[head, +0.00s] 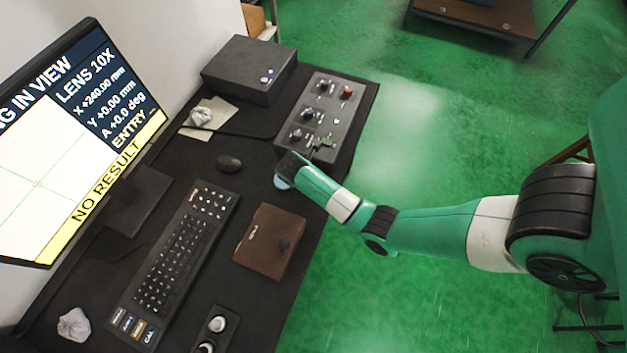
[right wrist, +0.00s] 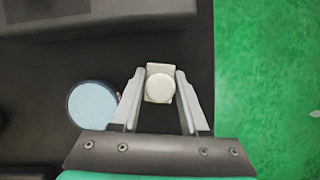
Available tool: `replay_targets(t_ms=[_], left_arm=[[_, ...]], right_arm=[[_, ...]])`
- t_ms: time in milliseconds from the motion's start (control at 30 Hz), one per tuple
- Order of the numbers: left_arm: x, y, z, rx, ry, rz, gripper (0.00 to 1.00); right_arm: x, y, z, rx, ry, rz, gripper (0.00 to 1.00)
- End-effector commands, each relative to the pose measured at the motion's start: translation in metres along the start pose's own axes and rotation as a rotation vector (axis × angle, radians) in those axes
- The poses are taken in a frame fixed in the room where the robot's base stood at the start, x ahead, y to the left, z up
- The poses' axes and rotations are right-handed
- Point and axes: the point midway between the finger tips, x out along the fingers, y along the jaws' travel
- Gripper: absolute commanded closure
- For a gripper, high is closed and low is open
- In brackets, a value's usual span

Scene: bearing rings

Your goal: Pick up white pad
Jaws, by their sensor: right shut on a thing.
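The white pad (right wrist: 159,88), a small pale square block with a round face, shows between the fingers in the right wrist view. My right gripper (right wrist: 159,74) is shut on it, one finger on each side. The dark desk lies beneath. In the head view my right arm reaches in from the right to the desk's right edge, below the control box. The pad cannot be made out there. My left gripper is in neither view.
A light blue disc with a dark rim (right wrist: 93,105) lies just left of my right gripper. A control box with knobs (head: 322,115) stands beyond it. A brown notebook (head: 270,241), a keyboard (head: 182,250) and a mouse (head: 229,163) are on the desk. Green floor lies right.

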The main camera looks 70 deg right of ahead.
Motion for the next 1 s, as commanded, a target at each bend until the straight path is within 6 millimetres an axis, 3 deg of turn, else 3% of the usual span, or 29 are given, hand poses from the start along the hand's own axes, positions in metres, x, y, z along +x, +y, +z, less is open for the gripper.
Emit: replay_targets(t_ms=[167,367,567,667,700,833,1000], left_arm=[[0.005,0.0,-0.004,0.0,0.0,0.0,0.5],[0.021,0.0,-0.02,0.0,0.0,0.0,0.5],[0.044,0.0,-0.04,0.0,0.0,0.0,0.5],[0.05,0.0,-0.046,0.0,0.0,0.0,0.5],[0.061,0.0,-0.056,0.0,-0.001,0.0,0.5],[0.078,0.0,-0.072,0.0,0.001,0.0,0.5],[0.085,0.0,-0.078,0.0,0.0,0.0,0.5]], right_arm=[[-0.008,0.0,0.004,0.001,0.0,0.001,1.0],[-0.04,0.0,0.014,-0.002,-0.001,0.003,1.0],[-0.103,-0.016,-0.004,-0.005,0.0,0.005,1.0],[-0.126,-0.028,-0.024,-0.009,0.0,0.003,1.0],[-0.141,-0.033,-0.029,-0.01,-0.001,0.001,1.0],[-0.16,-0.045,-0.05,-0.007,-0.001,0.0,1.0],[-0.17,-0.052,-0.066,-0.003,-0.001,0.0,1.0]])
